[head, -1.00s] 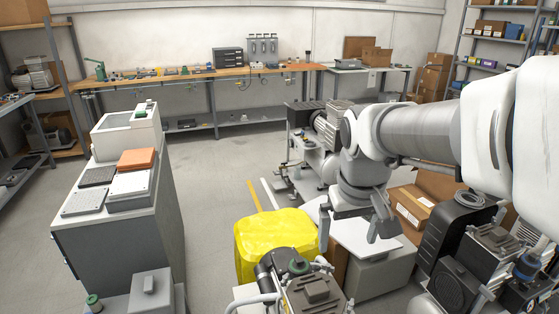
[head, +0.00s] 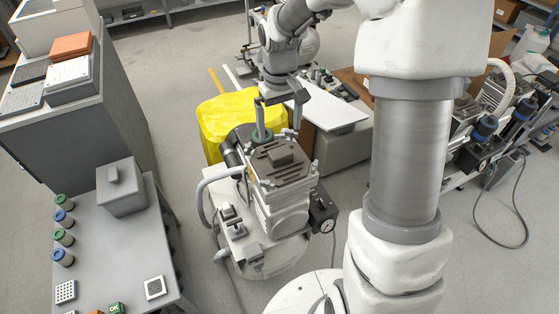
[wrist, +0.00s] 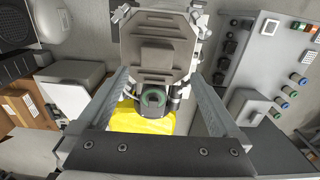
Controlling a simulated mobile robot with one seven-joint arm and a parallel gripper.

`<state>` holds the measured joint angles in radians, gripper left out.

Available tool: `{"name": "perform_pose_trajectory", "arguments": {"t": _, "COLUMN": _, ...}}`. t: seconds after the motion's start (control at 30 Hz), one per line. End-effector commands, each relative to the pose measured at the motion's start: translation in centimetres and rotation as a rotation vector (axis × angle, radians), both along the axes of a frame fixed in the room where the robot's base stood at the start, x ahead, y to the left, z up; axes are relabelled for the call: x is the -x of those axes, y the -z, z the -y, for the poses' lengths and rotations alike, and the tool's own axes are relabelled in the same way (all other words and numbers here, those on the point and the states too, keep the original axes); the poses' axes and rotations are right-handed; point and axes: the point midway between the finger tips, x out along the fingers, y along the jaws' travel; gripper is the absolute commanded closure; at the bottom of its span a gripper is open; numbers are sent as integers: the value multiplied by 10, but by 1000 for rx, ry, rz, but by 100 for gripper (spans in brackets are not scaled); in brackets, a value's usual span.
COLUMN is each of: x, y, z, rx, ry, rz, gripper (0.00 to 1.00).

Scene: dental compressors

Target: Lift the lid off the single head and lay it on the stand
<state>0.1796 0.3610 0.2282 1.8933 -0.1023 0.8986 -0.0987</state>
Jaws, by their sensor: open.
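The single-head compressor (head: 285,215) stands in the middle of the head view. Its lid looks like a flat grey plate (head: 268,178) with a raised block on top, lying level on the head. In the wrist view the lid (wrist: 158,25) lies ahead of my fingers, with a green-ringed black cylinder (wrist: 153,98) nearer. My gripper (head: 278,128) is open and empty, fingers pointing down, over the lid's far side. It also shows in the wrist view (wrist: 159,75). I cannot tell the height gap. A grey table (head: 125,265), possibly the stand, is at left.
The table carries a grey box (head: 121,190), several capped jars (head: 63,219) and small plates. A yellow-covered thing (head: 215,120) and a white-topped box (head: 335,112) stand behind the compressor. Another compressor (head: 480,130) is at right. Floor is clear between table and compressor.

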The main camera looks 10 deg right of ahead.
Motion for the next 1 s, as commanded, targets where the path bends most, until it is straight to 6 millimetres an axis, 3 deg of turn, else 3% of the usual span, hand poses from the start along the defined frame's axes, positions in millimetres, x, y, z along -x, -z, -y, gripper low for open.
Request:
{"name": "perform_pose_trajectory", "arguments": {"t": 0.03, "x": 1, "y": 15, "z": 0, "rx": -1, "ry": 1, "rz": -5, "gripper": 0}}
{"name": "perform_pose_trajectory", "arguments": {"t": 0.2, "x": 0, "y": 43, "z": 0, "rx": 0, "ry": 0, "rz": -3, "gripper": 0}}
{"name": "perform_pose_trajectory", "arguments": {"t": 0.47, "x": 0, "y": 57, "z": 0, "rx": 0, "ry": 0, "rz": -1, "gripper": 0}}
{"name": "perform_pose_trajectory", "arguments": {"t": 0.8, "x": -7, "y": 103, "z": 4, "rx": -1, "ry": 1, "rz": -2, "gripper": 0}}
{"name": "perform_pose_trajectory", "arguments": {"t": 1.0, "x": -7, "y": 105, "z": 4, "rx": 0, "ry": 1, "rz": 0, "gripper": 0}}
